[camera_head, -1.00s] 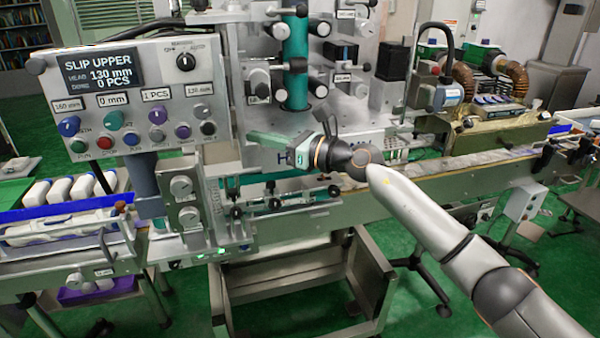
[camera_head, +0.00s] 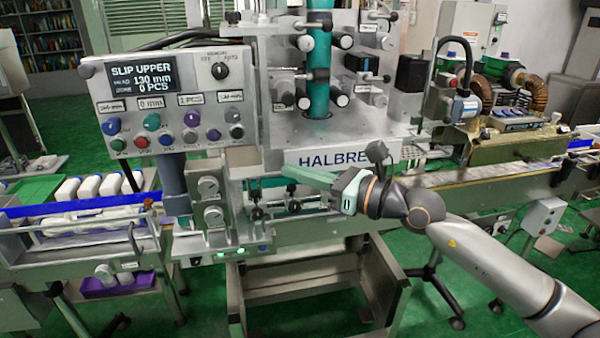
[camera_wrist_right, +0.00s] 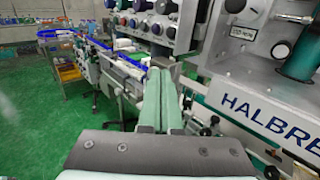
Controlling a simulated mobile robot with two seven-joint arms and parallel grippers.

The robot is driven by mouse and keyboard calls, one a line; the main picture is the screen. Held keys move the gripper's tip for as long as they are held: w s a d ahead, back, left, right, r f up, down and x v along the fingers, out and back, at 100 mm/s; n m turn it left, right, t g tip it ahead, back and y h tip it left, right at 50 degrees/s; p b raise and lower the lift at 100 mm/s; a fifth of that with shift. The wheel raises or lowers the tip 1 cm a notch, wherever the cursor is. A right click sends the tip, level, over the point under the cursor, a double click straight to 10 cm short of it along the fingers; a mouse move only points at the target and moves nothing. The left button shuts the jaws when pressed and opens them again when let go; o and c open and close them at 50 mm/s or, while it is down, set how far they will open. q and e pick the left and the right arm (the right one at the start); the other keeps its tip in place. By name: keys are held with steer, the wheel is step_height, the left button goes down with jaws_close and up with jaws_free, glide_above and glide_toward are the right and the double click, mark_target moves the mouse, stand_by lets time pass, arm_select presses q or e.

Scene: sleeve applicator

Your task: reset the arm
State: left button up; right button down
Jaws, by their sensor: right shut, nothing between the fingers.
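My right gripper (camera_head: 284,171) is shut and empty. Its green fingers point left, in front of the machine below the HALBREN-type lettering. In the right wrist view the two fingers (camera_wrist_right: 160,85) lie side by side, pressed together. My right arm (camera_head: 490,262) comes in from the lower right. The sleeve applicator (camera_head: 345,157) stands behind the gripper, its control panel (camera_head: 165,100) to the left reading SLIP UPPER, 130 mm, 0 PCS. A gap or contact between gripper and machine cannot be told for certain. My left gripper is not in view.
A conveyor (camera_head: 490,184) runs to the right past a brown-hosed unit (camera_head: 497,137). An open metal frame stand (camera_head: 310,290) is below.

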steer(key=s+d+f+m+t+h, duration=0.2)
steer(key=s+f+m+h, duration=0.1)
steer(key=f+m, duration=0.7)
steer(key=s+d+f+m+t+h, duration=0.25)
steer(key=f+m, duration=0.45)
steer(key=m, duration=0.5)
steer(key=s+d+f+m+t+h, duration=0.1)
steer(key=s+d+f+m+h, duration=0.25)
steer(key=f+m, duration=0.6)
steer(key=s+d+f+m+g+h, duration=0.3)
steer(key=s+f+m+g, duration=0.4)
steer(key=s+f+m, duration=0.6)
steer(key=s+d+f, duration=0.1)
steer(key=s+f, duration=0.4)
steer(key=s, duration=0.1)
steer(key=shift+s+f, duration=0.25)
steer(key=shift+s, duration=0.15)
